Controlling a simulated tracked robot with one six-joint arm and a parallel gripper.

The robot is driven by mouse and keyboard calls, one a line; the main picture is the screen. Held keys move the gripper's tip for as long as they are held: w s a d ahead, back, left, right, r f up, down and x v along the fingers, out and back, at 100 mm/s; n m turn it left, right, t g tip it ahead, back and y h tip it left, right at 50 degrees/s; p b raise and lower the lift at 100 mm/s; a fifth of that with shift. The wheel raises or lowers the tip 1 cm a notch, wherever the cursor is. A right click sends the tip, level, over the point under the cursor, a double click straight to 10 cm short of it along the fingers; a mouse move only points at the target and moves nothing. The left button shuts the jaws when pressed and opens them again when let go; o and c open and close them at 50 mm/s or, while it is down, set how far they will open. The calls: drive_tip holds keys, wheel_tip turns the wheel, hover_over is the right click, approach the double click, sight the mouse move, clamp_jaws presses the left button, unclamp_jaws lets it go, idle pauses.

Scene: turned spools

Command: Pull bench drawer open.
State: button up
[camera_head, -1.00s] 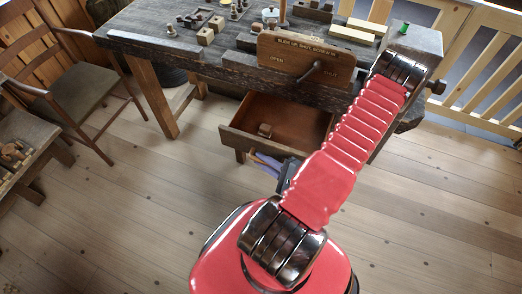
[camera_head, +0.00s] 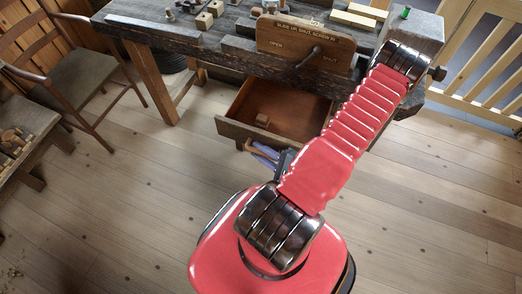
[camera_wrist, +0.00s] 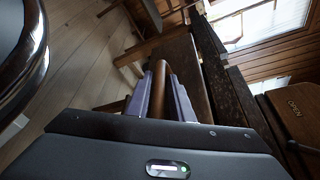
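The bench drawer (camera_head: 240,131) stands pulled out from under the dark workbench, and its inside is visible from above. My gripper (camera_head: 262,153) is low at the drawer's front. In the wrist view, the two purple fingers of my gripper (camera_wrist: 160,98) lie on either side of a round brown wooden handle (camera_wrist: 161,78) and appear closed on it. The drawer front (camera_wrist: 185,70) is beyond the fingers. Part of the drawer's right side is hidden behind my red arm.
The workbench (camera_head: 215,48) carries a wooden sign board (camera_head: 305,42) with a crank, plus blocks. A chair (camera_head: 85,82) and a low table (camera_head: 30,150) stand at the left. A slatted railing (camera_head: 485,70) is at the right. The floor at lower left is mostly clear.

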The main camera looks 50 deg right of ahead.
drive_tip(key=shift+s, duration=0.15)
drive_tip(key=v, duration=1.3)
drive_tip(key=shift+s, duration=0.3)
idle(0.3)
drive_tip(key=shift+w+r, duration=0.1)
idle(0.7)
drive_tip(key=w+a+r+n+g+y, duration=0.4)
drive_tip(key=w+r+n+g, duration=0.3)
drive_tip(key=r+n, duration=0.2)
drive_tip(key=w+a+r+n+g+y, duration=0.3)
drive_tip(key=w+a+r+n+g, duration=0.25)
drive_tip(key=r+n+g, duration=0.2)
drive_tip(key=w+a+r+n+t+h, duration=0.2)
drive_tip(key=a+r+n, duration=0.2)
drive_tip(key=r, duration=0.5)
drive_tip(key=w+a+r+n+t+h, duration=0.2)
drive_tip(key=a+r+n, duration=0.3)
drive_tip(key=a+r, duration=0.4)
drive_tip(key=shift+w+a+r+t+h, duration=0.25)
drive_tip(key=shift+w+r+t+h, duration=0.1)
drive_tip(key=shift+w+r+h, duration=0.45)
